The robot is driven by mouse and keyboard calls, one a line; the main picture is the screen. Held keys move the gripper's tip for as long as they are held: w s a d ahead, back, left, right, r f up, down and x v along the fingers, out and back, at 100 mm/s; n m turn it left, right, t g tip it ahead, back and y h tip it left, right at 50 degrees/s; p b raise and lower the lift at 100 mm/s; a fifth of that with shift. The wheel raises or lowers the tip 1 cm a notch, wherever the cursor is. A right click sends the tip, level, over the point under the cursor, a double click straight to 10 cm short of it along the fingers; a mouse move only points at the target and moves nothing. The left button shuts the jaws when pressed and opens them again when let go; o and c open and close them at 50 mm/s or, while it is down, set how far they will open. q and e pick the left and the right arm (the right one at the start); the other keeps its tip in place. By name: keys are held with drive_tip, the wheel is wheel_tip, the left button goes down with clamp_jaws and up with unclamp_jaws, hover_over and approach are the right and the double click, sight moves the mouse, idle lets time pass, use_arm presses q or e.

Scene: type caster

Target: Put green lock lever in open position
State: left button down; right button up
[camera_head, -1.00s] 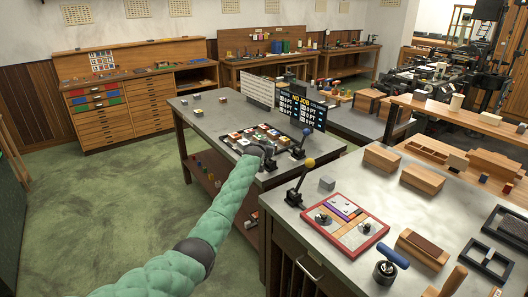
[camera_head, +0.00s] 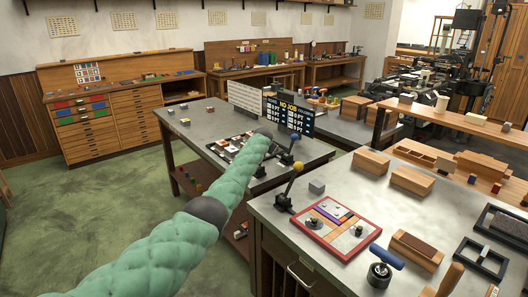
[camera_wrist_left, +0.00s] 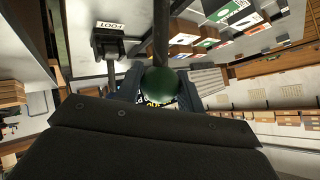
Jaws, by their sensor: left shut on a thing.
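My left gripper (camera_wrist_left: 160,88) is shut on a dark green ball knob (camera_wrist_left: 161,84) in the left wrist view. The knob sits between the two fingers, and a dark lever shaft (camera_wrist_left: 160,42) runs up from it. In the head view my left gripper (camera_head: 265,133) is a dark end over the middle workbench (camera_head: 205,122); it hides the green knob and its fingers are not clear. A lever with a blue knob (camera_head: 297,137) stands just right of it. A lever with a yellow knob (camera_head: 298,166) stands on the front bench. My right gripper is not in view.
A dark tray of small blocks (camera_head: 226,151) lies on the middle bench, beside the gripper. A black NO JOB board (camera_head: 289,113) and a pale panel (camera_head: 246,97) stand behind. In the wrist view a block labelled FOOT (camera_wrist_left: 108,28) is close to the fingers.

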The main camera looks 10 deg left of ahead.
use_arm(q)
drive_tip(key=shift+d+f, duration=0.1)
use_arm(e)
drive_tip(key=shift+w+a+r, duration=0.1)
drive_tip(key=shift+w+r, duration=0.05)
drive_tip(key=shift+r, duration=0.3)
use_arm(q)
drive_tip(key=c, duration=1.2)
unclamp_jaws()
drive_tip(key=shift+w, duration=0.1)
drive_tip(key=shift+o, duration=1.4)
drive_tip(key=shift+w+f, duration=0.1)
